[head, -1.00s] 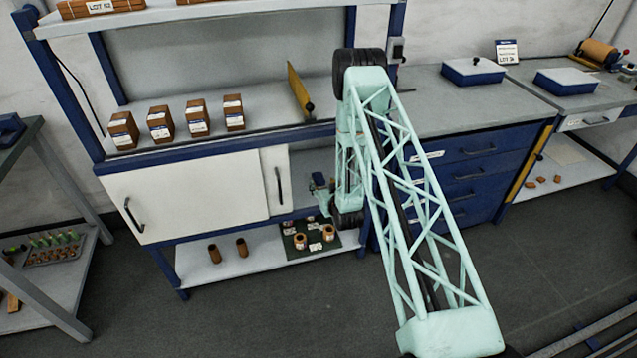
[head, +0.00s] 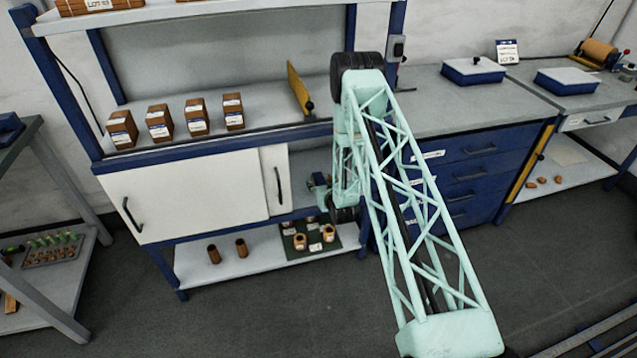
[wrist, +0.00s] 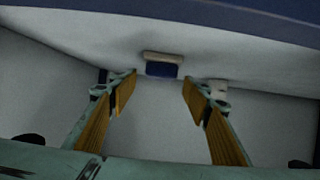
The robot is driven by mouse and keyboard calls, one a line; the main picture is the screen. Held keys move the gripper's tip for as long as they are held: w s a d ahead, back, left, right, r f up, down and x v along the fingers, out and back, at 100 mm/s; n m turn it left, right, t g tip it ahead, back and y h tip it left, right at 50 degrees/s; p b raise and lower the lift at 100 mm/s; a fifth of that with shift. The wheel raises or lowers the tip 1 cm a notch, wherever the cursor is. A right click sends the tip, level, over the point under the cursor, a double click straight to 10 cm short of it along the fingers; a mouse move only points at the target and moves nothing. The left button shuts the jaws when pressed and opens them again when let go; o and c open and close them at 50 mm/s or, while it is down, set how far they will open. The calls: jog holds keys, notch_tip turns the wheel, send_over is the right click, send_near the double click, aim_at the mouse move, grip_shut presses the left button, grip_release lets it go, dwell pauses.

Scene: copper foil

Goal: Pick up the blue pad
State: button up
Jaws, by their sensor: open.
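A small dark blue block, which looks like the blue pad (wrist: 162,69), shows in the wrist view with a tan strip along its upper edge. It sits ahead of my gripper (wrist: 158,84), between the lines of the two fingers. The fingers are spread wide with ochre inner faces, and nothing is between them. In the head view my gripper (head: 318,184) is small and partly hidden by my arm, at the open bay of the cabinet beside the sliding door. I cannot make out the pad in the head view.
A pale small item (wrist: 218,86) lies right of the pad in the wrist view. The white sliding door (head: 190,195) closes the bay's left side. Below, a shelf holds two brown cylinders (head: 228,250) and a dark green mat (head: 345,238) with copper rolls. Blue drawers (head: 470,170) stand to the right.

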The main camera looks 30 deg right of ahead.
aim_at(319, 179)
jog(key=shift+b+x, duration=0.3)
jog(key=shift+x, duration=1.1)
jog(key=c, duration=0.9)
jog(key=shift+c, duration=0.2)
jog(key=shift+r+p, duration=0.35)
jog(key=shift+r, duration=0.55)
notch_tip(319, 179, up, 2)
jog(key=shift+p, duration=0.35)
jog(key=s+r+p, duration=0.1)
jog(key=s+p, duration=0.1)
jog(key=s, duration=1.4)
jog(key=shift+d+p, duration=0.35)
jog(key=shift+r, duration=0.1)
